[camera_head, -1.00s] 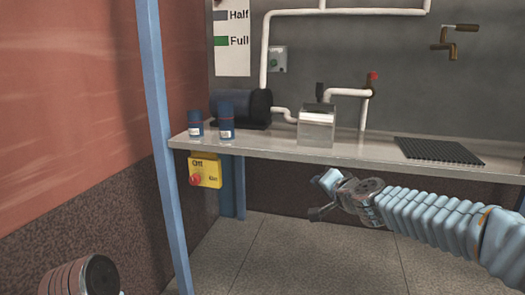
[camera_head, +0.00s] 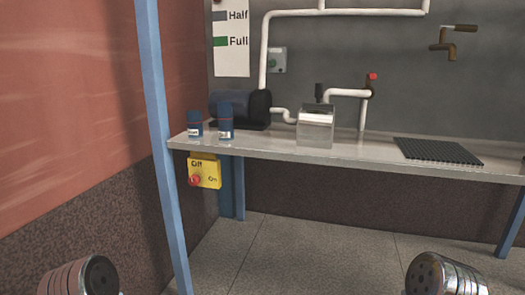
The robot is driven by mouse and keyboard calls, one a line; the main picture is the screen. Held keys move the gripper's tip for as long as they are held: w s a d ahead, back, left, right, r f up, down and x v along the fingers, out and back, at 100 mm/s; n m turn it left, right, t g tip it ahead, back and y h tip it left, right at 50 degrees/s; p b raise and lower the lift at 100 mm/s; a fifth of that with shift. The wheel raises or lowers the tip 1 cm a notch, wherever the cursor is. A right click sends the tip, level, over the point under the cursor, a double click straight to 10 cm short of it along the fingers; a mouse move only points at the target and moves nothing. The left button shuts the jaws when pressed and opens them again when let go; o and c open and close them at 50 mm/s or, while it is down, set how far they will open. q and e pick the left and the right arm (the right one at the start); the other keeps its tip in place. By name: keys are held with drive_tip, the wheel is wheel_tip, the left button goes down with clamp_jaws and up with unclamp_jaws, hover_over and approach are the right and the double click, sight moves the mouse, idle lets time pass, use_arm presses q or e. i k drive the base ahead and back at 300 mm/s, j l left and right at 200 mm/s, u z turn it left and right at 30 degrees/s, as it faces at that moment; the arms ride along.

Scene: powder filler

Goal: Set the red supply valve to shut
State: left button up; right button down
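The red supply valve (camera_head: 372,77) is a small red handle on top of a brown fitting where the white pipe above the bench bends down. It is too small to tell which way it is turned. Neither of my grippers shows in the head view. Only rounded grey parts of my arms show, at the lower left and lower right corners, far from the valve.
The bench (camera_head: 350,152) carries a clear-fronted box (camera_head: 315,128), two blue jars (camera_head: 226,122), a dark cylinder (camera_head: 240,108) and a black ridged mat (camera_head: 438,151). A yellow switch box (camera_head: 208,172) hangs below. A blue post (camera_head: 158,130) stands left. A crank (camera_head: 447,44) is on the wall.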

sight(371, 77)
drive_tip(key=j+z, duration=0.55)
drive_tip(key=z, duration=0.15)
drive_tip(key=j+z, duration=0.3)
drive_tip(key=k+l, duration=0.05)
